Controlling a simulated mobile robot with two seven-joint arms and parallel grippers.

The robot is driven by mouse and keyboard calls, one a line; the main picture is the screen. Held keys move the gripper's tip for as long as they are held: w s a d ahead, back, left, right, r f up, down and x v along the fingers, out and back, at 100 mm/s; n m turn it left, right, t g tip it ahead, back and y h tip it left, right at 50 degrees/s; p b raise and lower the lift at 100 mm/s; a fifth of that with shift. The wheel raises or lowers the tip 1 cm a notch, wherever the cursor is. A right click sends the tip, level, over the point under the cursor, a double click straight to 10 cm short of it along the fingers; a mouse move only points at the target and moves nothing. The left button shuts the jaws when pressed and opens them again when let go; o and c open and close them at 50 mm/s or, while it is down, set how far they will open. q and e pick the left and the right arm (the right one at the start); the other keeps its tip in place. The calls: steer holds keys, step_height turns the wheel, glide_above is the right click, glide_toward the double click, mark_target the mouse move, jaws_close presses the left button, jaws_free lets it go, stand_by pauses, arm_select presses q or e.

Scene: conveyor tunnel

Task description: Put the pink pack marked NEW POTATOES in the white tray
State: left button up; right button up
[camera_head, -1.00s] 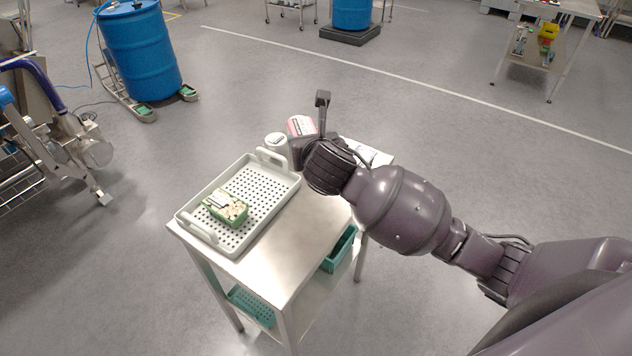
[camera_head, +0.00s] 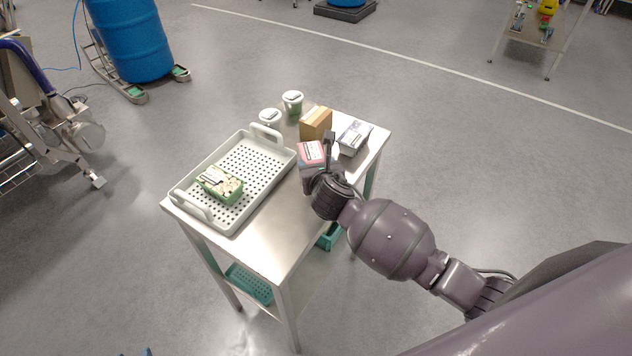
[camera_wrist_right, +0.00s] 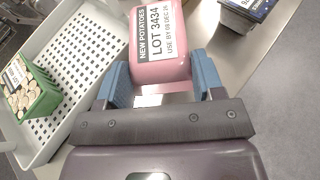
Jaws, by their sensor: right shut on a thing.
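The pink pack (camera_head: 311,152) is in my right gripper (camera_head: 318,171), beside the white tray's right edge. In the right wrist view the pack (camera_wrist_right: 160,45) shows a label reading NEW POTATOES, LOT 3434, between the blue fingertips of the right gripper (camera_wrist_right: 163,82), which is shut on it. The white tray (camera_head: 259,196) lies on the metal table, with perforated floor and raised handles. A green pack (camera_head: 220,184) sits inside the tray; it also shows in the right wrist view (camera_wrist_right: 38,95). My left gripper is not in view.
On the steel table (camera_head: 276,240) stand a cardboard box (camera_head: 316,123), a dark pack with a pale label (camera_head: 354,137) and two lidded tubs (camera_head: 292,103). The right part of the tray floor is clear. A teal crate (camera_head: 249,283) is on the lower shelf.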

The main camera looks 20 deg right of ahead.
steer(key=shift+f, duration=0.75)
steer(key=shift+f+b, duration=0.55)
steer(key=shift+f, duration=1.3)
steer(key=shift+f, duration=0.1)
steer(key=o, duration=0.9)
steer(key=shift+f, duration=0.1)
steer(key=o, duration=0.4)
steer(key=shift+s+r, duration=0.1)
steer(key=shift+r, duration=0.15)
steer(key=p+v, duration=0.1)
steer(key=v, duration=0.9)
steer(key=shift+s, duration=0.2)
steer(key=shift+s+a+r, duration=0.1)
steer(key=shift+s+r, duration=0.15)
steer(key=shift+s, duration=0.4)
